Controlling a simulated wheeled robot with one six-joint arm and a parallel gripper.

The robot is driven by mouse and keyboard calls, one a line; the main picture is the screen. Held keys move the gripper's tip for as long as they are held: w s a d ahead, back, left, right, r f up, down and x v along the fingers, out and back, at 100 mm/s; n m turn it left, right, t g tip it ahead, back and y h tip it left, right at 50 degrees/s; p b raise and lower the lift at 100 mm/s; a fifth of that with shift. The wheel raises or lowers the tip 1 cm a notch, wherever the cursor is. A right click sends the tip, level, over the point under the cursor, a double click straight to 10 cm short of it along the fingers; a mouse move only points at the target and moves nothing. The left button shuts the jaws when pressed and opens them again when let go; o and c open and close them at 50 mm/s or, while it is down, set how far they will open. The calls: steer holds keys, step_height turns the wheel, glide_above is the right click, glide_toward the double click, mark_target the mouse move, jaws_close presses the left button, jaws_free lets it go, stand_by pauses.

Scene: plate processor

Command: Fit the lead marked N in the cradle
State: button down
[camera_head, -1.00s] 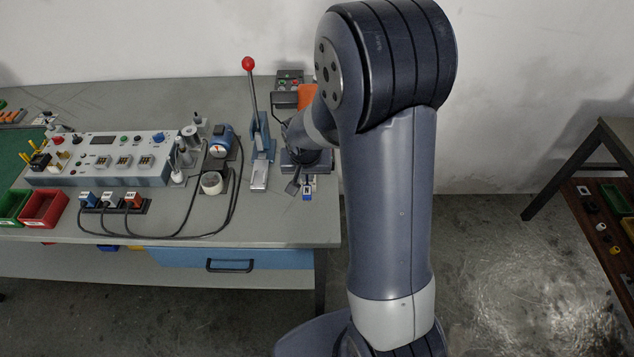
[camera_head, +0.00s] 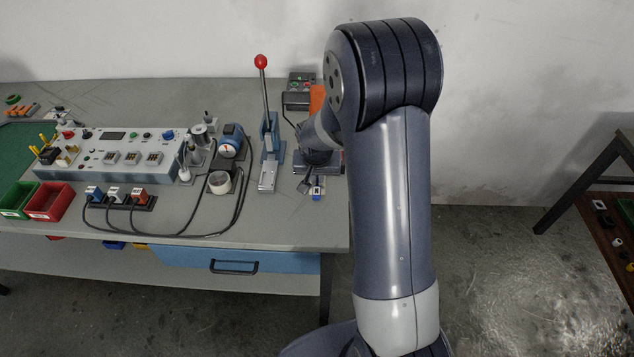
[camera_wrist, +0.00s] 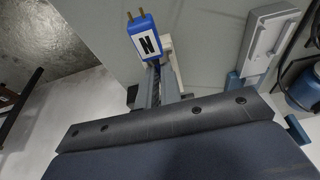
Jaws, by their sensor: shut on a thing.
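The lead marked N is a blue block with a white label and two brass pins (camera_wrist: 146,40); it shows small in the head view (camera_head: 317,194). My gripper (camera_wrist: 154,72) is shut on it at the end away from the pins. In the head view my gripper (camera_head: 307,184) is over the right end of the bench, right of the lever press. A pale block (camera_wrist: 170,62) shows behind the fingers; I cannot tell if the lead touches it. I cannot tell for sure which part is the cradle.
The lever press (camera_head: 267,177) with a red knob stands just left of my gripper. Further left are a dark holder (camera_head: 150,203) with blue, white and red plugs on black cables, a grey control box (camera_head: 100,165), and red and green bins. The bench front edge is close.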

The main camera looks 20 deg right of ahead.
steer(key=shift+w+d, duration=0.3)
steer(key=shift+w, duration=0.65)
steer(key=shift+w+d, duration=0.35)
steer(key=shift+w, duration=0.6)
steer(key=shift+w+d, duration=0.3)
steer(key=shift+w, duration=0.65)
steer(key=shift+b, duration=0.5)
steer(key=shift+f+b, duration=0.55)
steer(key=shift+f, duration=0.1)
steer(key=c, duration=1.5)
jaws_free()
steer(key=shift+r, duration=0.15)
steer(key=v, duration=1)
steer(key=shift+s+r+b, duration=0.15)
steer(key=shift+r+b, duration=0.15)
steer(key=shift+b, duration=0.1)
steer(key=shift+f, duration=0.1)
